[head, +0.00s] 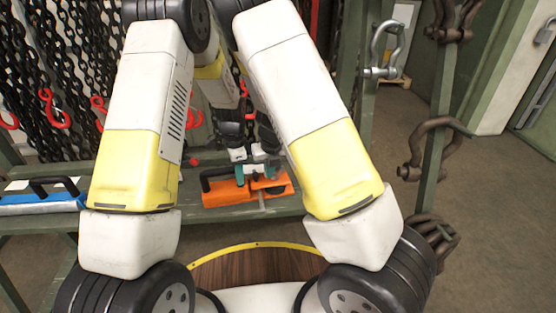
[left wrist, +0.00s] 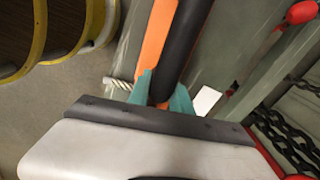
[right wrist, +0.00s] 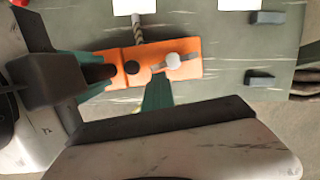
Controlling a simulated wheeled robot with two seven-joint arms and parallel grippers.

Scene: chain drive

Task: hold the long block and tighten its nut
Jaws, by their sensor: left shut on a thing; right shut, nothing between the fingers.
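The orange long block (head: 225,196) with a black handle lies on the green bench. My left gripper (head: 240,172) is shut on the long block, which also shows in the left wrist view (left wrist: 155,45). Its teal fingers (left wrist: 160,95) sit either side of the block's narrow black-and-orange part. My right gripper (head: 262,166) is shut and empty. In the right wrist view its teal tip (right wrist: 157,92) is close to the block's near edge; I cannot tell if it touches. A whitish round piece (right wrist: 172,60) and a black round piece (right wrist: 132,67) sit on the block; which is the nut is unclear.
A blue block (head: 45,198) with a black handle lies on the bench (head: 205,226) at the left. A spiral metal rod (right wrist: 138,32) is beside the orange block. Chains (head: 75,60) and red hooks hang behind; shackles (head: 383,50) hang at the right.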

